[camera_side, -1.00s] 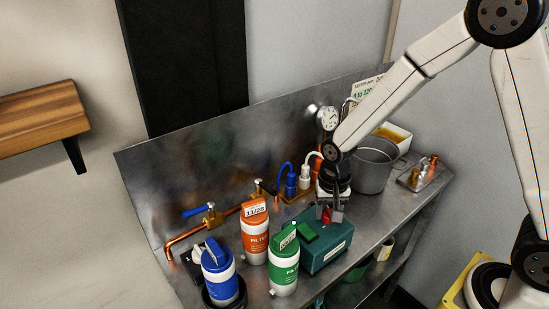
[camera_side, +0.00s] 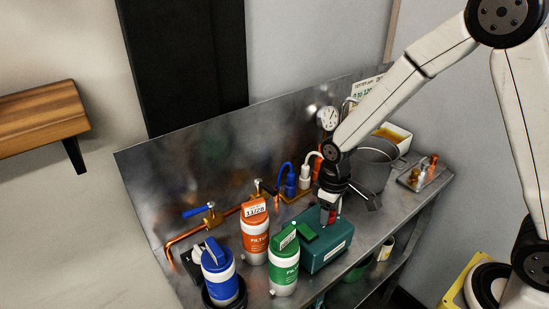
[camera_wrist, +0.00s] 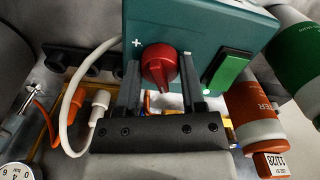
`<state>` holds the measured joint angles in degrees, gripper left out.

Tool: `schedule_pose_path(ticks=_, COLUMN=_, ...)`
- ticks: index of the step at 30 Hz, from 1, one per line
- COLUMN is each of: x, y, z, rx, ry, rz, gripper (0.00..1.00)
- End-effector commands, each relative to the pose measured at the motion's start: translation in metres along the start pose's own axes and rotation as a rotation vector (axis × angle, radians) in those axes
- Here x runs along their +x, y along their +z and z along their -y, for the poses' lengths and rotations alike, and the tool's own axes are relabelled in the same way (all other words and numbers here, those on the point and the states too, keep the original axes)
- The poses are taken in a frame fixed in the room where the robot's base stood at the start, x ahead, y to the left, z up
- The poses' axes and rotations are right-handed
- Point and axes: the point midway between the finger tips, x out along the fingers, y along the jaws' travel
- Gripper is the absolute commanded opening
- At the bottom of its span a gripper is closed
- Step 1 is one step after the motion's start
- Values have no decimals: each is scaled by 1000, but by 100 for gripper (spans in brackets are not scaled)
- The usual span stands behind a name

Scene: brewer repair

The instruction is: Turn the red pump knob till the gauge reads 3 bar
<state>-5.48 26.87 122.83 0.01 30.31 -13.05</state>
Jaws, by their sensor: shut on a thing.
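The red pump knob (camera_wrist: 158,62) sits on the face of the teal pump box (camera_wrist: 205,25), beside a white plus mark. My gripper (camera_wrist: 160,82) is shut on it, one finger on each side. In the side view, the gripper (camera_side: 329,213) points down at the teal box (camera_side: 326,250), and only a little red of the knob (camera_side: 332,216) shows between the fingers. The round white gauge (camera_side: 328,118) is at the back panel; its needle is too small to read. Part of a numbered dial (camera_wrist: 17,174) shows at the wrist view's lower left edge, its needle hidden.
A green rocker switch (camera_wrist: 228,72) is close to the right finger. Orange (camera_side: 255,240), green (camera_side: 284,265) and blue (camera_side: 219,280) filter bottles stand left of the box. A metal pot (camera_side: 375,160) is behind my wrist. A white hose (camera_wrist: 74,105) runs on the left.

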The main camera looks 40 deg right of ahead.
Motion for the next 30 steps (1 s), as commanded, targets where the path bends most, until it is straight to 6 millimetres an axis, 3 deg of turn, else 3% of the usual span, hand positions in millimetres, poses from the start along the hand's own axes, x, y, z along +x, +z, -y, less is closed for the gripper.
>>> schedule_pose_path(ticks=15, x=-1, y=0, z=0, rx=-449, ry=1, rz=-1, gripper=0)
schedule_pose_path(ticks=30, x=-1, y=-1, z=0, rx=-595, ry=1, rz=-2, gripper=0)
